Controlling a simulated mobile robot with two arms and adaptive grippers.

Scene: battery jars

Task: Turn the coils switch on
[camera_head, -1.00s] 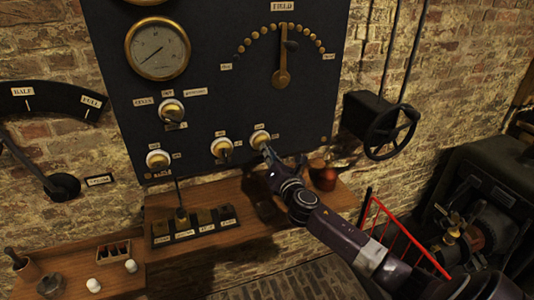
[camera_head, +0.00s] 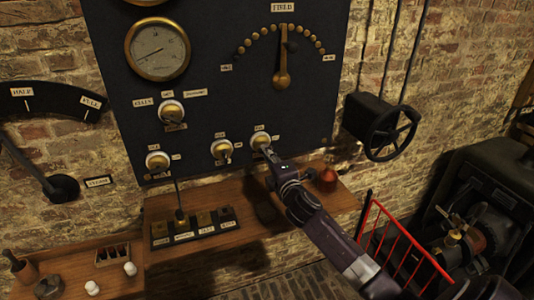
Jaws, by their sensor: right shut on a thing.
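A dark panel (camera_head: 215,60) on the brick wall carries several round white-and-brass switches. The right one of the lower row (camera_head: 260,140) is at my right gripper (camera_head: 268,153). This gripper comes from the lower right, shut on the lower part of that switch, and its tips hide the lever. The small labels there are too blurred to read, so I cannot tell which is the coils switch. Other switches are the middle one (camera_head: 221,149), the left one (camera_head: 157,160) and an upper one (camera_head: 171,112) beside a label like "CELLS". My left gripper is not in view.
A wooden shelf (camera_head: 200,245) below the panel holds a labelled block (camera_head: 195,230) and a red-brown pot (camera_head: 327,180). A handwheel (camera_head: 391,131) is on the wall at right. A red railing (camera_head: 400,250) and dark machinery (camera_head: 480,205) stand lower right.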

